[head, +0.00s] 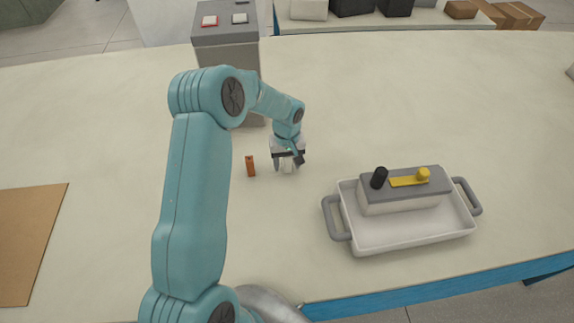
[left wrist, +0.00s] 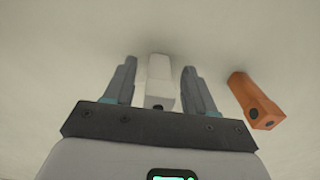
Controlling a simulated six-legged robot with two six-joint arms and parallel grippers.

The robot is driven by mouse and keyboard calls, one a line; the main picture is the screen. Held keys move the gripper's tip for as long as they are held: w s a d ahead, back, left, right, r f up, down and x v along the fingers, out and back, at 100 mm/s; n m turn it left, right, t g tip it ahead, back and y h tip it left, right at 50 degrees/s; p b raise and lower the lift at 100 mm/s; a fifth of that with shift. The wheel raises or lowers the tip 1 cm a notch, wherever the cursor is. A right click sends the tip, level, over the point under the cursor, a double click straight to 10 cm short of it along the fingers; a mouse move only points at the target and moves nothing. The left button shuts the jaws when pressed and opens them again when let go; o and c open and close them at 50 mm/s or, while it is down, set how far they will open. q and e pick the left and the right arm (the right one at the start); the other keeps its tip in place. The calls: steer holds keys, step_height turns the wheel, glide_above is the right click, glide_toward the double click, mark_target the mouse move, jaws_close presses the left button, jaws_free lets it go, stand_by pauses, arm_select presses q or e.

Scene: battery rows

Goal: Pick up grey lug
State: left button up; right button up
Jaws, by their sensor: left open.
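The grey lug, a pale grey block with a dark hole in its end, stands between the fingers of my left gripper in the left wrist view (left wrist: 158,80). A little of it shows under the gripper in the head view (head: 288,167). My left gripper (head: 287,164) is open, with one finger on each side of the lug and a gap visible on both sides. The gripper points down at the table, and it also shows in the left wrist view (left wrist: 160,88). My right gripper is not in view.
An orange lug (head: 250,166) stands just left of my gripper. A white tray (head: 362,241) with grey handles holds a battery (head: 408,200) with black and yellow terminals and a yellow bar. A grey box (head: 212,40) stands behind my arm. A brown board (head: 28,240) lies left.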

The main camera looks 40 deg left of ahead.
arm_select(q)
steer(key=shift+w+d, duration=0.1)
jaws_close()
steer(key=shift+r, duration=0.1)
